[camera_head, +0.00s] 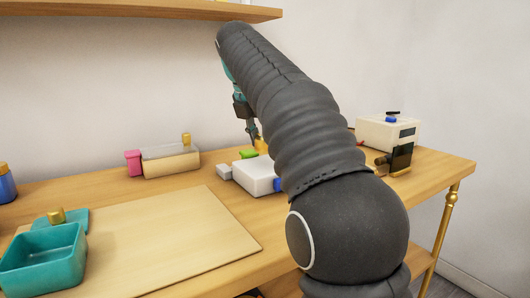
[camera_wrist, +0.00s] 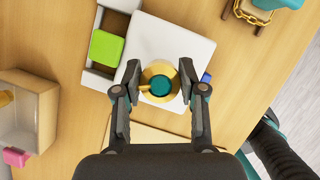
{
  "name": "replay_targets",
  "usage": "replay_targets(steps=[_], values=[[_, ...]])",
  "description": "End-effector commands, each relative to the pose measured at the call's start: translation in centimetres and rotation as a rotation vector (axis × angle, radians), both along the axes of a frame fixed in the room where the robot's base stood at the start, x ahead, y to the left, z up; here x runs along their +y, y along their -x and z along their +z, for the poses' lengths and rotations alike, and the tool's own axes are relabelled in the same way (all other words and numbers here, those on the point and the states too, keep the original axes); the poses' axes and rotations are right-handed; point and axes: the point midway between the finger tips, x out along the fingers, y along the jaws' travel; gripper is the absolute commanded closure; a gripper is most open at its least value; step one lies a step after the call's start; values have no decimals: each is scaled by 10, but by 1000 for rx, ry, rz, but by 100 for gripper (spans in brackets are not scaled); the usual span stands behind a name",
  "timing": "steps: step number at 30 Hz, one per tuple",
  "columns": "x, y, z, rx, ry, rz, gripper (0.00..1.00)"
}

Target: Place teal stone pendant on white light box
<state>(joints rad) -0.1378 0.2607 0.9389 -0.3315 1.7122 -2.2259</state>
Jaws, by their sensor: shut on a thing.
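The teal stone pendant (camera_wrist: 160,86) is a round gold disc with a teal stone in its middle. My gripper (camera_wrist: 161,80) is shut on it, with one finger on each side of the disc. The white light box (camera_wrist: 178,42) is a flat white block directly behind the pendant in the wrist view. In the head view the white light box (camera_head: 255,176) stands on the table, and my gripper (camera_head: 254,138) is just above its far part. A bit of gold shows by the fingertips there. My arm hides the box's right side. I cannot tell whether the pendant touches the box.
A green block (camera_wrist: 107,47) lies in a pale tray at the box's left. A small blue thing (camera_wrist: 206,78) is at its right. A cream case (camera_head: 170,161) stands farther left, a cream machine (camera_head: 385,133) at right. A wooden board (camera_head: 150,245) lies in front.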

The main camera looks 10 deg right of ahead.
Motion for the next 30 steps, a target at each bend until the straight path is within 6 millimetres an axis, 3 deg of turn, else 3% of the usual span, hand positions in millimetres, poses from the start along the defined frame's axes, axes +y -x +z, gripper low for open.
replay_targets(steps=[3,6,19,20,22,30], values=[[0,1,-22,3,0,1,94],[0,1,-30,1,-1,1,94],[-1,1,-34,1,0,0,94],[-1,1,-34,1,0,0,52],[-1,1,-33,1,0,0,34],[-1,1,-33,1,0,0,34]])
